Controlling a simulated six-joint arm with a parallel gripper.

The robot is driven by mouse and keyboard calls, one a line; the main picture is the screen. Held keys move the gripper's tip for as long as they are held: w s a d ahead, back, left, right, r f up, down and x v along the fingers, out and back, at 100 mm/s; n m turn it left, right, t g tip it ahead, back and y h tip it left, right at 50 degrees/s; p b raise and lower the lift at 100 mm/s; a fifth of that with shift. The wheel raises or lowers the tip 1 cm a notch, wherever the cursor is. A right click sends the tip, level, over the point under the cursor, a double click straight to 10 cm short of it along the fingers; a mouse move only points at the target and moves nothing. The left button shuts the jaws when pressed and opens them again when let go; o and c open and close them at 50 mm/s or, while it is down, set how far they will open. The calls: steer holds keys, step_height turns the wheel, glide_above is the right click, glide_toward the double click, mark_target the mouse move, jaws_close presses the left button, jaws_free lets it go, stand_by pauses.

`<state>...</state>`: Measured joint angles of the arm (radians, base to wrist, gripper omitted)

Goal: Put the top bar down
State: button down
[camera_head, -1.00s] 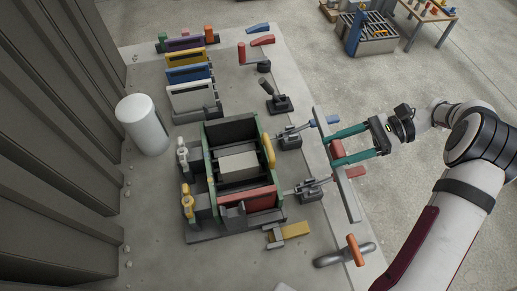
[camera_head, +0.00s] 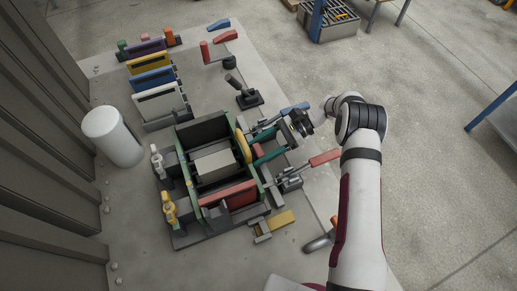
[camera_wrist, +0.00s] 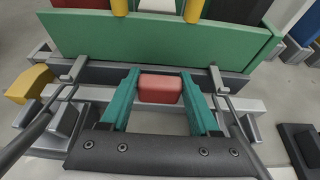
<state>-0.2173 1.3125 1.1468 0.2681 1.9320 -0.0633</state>
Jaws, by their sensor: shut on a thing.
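My gripper (camera_wrist: 160,80) is shut on the red block handle (camera_wrist: 160,89) of the top bar. The top bar (camera_wrist: 245,104) is a long light grey bar, lying crosswise below the fingers in the wrist view. It is alongside the green side panel (camera_wrist: 160,45) of the mould; I cannot tell whether it rests on anything. In the head view my gripper (camera_head: 257,149) is at the mould's right side, and the arm and fingers hide much of the bar. The mould (camera_head: 215,163) has green side panels and a pale block inside.
A clamp with a red handle (camera_head: 323,157) stands close to the right of my gripper. A blue handle (camera_head: 295,107) is just behind. A yellow-ended piece (camera_head: 278,221) lies in front. A white cylinder (camera_head: 111,138) and several coloured panels (camera_head: 153,79) stand to the left and back.

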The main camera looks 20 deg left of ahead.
steer(key=shift+f, duration=0.15)
steer(key=shift+c, duration=0.6)
jaws_free()
steer(key=shift+r, duration=0.2)
steer(key=v, duration=1.2)
steer(key=shift+d+f, duration=0.1)
